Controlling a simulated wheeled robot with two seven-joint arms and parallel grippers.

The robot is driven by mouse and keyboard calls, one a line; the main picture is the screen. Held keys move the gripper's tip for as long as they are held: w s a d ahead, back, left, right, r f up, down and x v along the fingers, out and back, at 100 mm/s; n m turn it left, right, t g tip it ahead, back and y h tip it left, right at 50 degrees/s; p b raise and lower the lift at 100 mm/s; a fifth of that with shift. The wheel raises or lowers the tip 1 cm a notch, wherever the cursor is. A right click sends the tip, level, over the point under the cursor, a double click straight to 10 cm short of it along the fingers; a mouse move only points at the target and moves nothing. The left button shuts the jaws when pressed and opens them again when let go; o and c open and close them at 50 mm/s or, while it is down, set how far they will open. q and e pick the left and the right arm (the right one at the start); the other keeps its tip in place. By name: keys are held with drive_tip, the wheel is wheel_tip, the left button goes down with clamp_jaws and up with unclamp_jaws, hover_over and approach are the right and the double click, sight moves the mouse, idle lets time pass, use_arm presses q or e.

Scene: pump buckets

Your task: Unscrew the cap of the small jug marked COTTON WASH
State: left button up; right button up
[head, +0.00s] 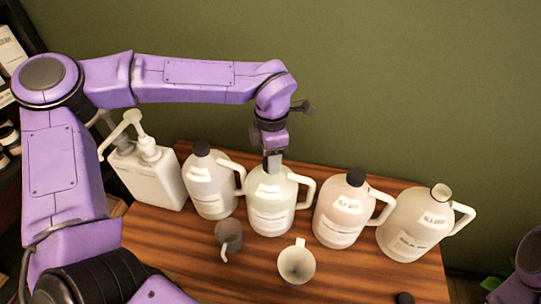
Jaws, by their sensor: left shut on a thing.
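Several jugs with handles stand in a row on the wooden table. The pale greenish jug (271,201) in the middle stands upright under my left gripper (272,163). My left gripper points down and is shut at the top of this jug's neck, on its cap, which the fingers hide. The labels are too small to read, so I cannot tell which jug is marked COTTON WASH. A piece of my right arm shows at the lower right edge; its gripper is out of view.
A white pump bottle (150,180), a black-capped jug (210,188) and a pinkish black-capped jug (340,215) flank it. An uncapped jug (412,226) stands right. A grey cup (229,235) and white cup (296,265) stand in front. A black cap (404,298) lies near the front.

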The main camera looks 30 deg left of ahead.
use_arm(q)
drive_tip(key=shift+f+n+b, duration=0.1)
drive_tip(key=shift+n+b, duration=0.3)
drive_tip(key=shift+n, duration=0.3)
drive_tip(key=n+b, duration=0.3)
drive_tip(key=n, duration=0.3)
drive_tip(key=n+b, duration=0.4)
drive_tip(key=n, duration=0.2)
drive_tip(key=shift+n, duration=0.8)
drive_tip(key=o, duration=1.2)
